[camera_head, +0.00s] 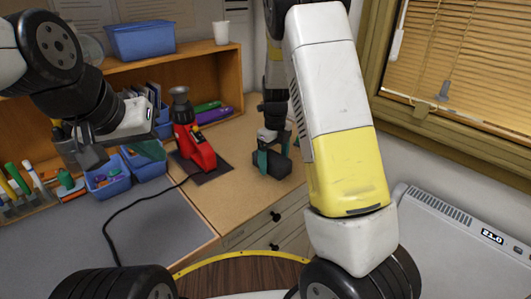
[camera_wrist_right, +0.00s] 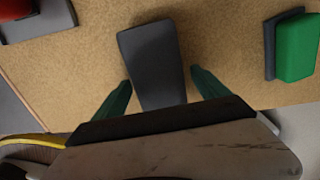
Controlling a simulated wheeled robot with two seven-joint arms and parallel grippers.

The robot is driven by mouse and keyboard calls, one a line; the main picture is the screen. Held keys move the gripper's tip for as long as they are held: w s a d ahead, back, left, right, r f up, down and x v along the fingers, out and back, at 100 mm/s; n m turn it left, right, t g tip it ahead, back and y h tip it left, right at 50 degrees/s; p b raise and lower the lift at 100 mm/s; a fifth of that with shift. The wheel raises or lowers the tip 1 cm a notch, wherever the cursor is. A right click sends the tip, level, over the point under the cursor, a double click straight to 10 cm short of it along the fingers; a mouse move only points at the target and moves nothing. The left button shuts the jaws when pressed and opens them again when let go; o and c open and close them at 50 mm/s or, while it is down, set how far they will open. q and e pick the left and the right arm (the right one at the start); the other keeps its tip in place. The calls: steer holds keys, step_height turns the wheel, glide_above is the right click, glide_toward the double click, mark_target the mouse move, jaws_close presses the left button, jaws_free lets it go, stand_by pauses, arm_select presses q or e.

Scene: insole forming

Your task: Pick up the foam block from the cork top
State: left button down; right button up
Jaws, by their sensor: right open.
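The foam block (camera_wrist_right: 152,52) is dark grey and lies on the tan cork top (camera_wrist_right: 225,45) in the right wrist view. In the head view it (camera_head: 279,165) shows near the cork top's right side, partly covered by my right gripper. My right gripper (camera_wrist_right: 157,82) is open. Its teal fingers are on either side of the block's near part, with narrow gaps visible. The block's near end is hidden behind the gripper body. My left gripper (camera_head: 122,152) hangs near the blue bins at the left, away from the block; its jaw opening is unclear.
A red tool (camera_head: 195,145) stands on a dark mat left of the block. A green block with a dark backing (camera_wrist_right: 296,48) lies to the right in the wrist view. Blue bins (camera_head: 108,180) and a wooden shelf (camera_head: 185,62) stand behind. A black cable crosses the grey desktop.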

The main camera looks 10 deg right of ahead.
steer(key=shift+c, duration=0.5)
steer(key=c, duration=1.4)
steer(key=shift+r, duration=0.1)
